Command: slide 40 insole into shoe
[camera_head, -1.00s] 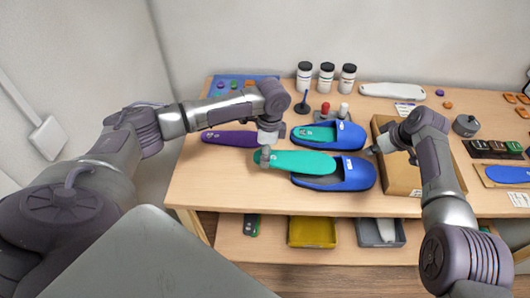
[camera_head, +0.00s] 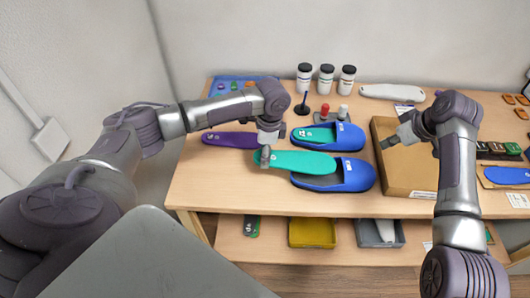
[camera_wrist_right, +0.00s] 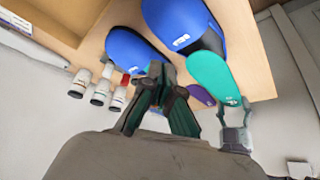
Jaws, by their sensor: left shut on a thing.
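A teal insole (camera_head: 300,162) is held by its left end in my left gripper (camera_head: 266,156), which is shut on it. Its right end lies over the open heel part of the near blue shoe (camera_head: 350,176); I cannot tell whether it touches. The wrist view also shows the insole (camera_wrist_right: 212,78), the shoe (camera_wrist_right: 182,22) and my left gripper (camera_wrist_right: 236,128). A second blue shoe (camera_head: 346,136) lies behind, with teal inside it. My right gripper (camera_head: 388,143) is above the cardboard box, empty, its fingertips (camera_wrist_right: 160,68) together in the wrist view.
A purple insole (camera_head: 230,139) lies behind my left gripper. The cardboard box (camera_head: 408,178) is right of the shoes. Several white jars (camera_head: 326,78) and a small red-topped stand (camera_head: 325,112) are at the back. The table (camera_head: 230,185) is clear at the front left.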

